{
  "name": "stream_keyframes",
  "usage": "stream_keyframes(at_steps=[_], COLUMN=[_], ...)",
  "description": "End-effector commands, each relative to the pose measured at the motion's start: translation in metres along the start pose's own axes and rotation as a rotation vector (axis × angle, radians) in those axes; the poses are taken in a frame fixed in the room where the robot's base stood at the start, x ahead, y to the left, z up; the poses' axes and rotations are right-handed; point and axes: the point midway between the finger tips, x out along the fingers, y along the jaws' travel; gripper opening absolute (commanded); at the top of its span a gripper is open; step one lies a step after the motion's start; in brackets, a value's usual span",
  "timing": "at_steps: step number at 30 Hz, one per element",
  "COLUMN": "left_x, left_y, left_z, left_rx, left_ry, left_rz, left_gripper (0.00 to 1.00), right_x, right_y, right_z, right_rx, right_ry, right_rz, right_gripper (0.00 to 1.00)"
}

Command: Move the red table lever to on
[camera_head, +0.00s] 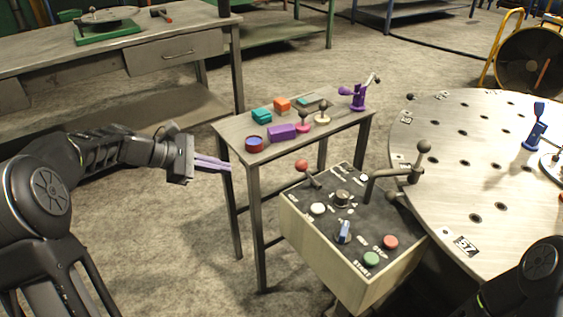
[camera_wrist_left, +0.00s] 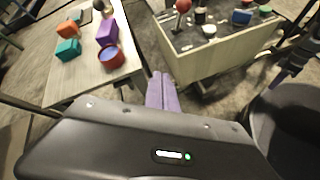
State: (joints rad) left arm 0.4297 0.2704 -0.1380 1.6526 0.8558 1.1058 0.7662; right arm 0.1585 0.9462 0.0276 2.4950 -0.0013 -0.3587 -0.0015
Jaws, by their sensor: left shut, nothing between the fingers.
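The red lever (camera_head: 301,166) stands at the back left corner of the dark-topped control box (camera_head: 318,252). Its red ball knob leans to the left of its base; I cannot tell which labelled position that is. The red knob also shows at the top edge of the wrist view (camera_wrist_left: 183,5). My left gripper (camera_head: 230,167) is shut and empty, left of the small table, with a clear gap to the lever. Its purple fingers (camera_wrist_left: 162,77) point toward the control box in the wrist view.
The small table (camera_head: 226,127) with several coloured blocks and a purple clamp (camera_head: 358,95) stands behind the box. A black-knobbed crank handle (camera_head: 400,172), a white button (camera_head: 318,208) and a blue switch (camera_head: 343,232) are near the lever. A round table (camera_head: 470,135) is right.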

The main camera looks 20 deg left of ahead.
Motion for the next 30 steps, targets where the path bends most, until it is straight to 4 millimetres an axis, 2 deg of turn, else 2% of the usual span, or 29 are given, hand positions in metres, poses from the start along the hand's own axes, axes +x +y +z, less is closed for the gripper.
stream_keyframes(at_steps=[1,3,7,22,26,30], left_x=[-0.004,-0.006,-0.009,-0.003,0.009,0.031], left_y=[0.0,-0.006,-0.016,-0.018,-0.019,-0.022], left_z=[0.015,0.032,0.046,0.046,0.047,0.051], left_rx=[-0.043,-0.098,-0.167,-0.181,-0.181,-0.181], left_ry=[-0.056,-0.12,-0.173,-0.171,-0.172,-0.172], left_rz=[-0.018,-0.051,-0.102,-0.107,-0.108,-0.109], left_gripper=[0.0,0.0,0.0,0.0,0.0,0.0], right_x=[-0.001,-0.001,-0.001,0.001,0.003,0.007], right_y=[0.0,0.0,0.0,0.0,0.001,0.003], right_z=[0.0,0.0,0.001,0.0,0.0,0.0], right_rx=[0.0,0.0,-0.001,0.0,0.0,0.0], right_ry=[0.0,0.0,-0.001,0.0,0.0,0.0], right_rz=[0.0,0.0,0.0,0.0,0.0,0.0], right_gripper=[0.0,0.0,0.0,0.0,0.0,0.0])
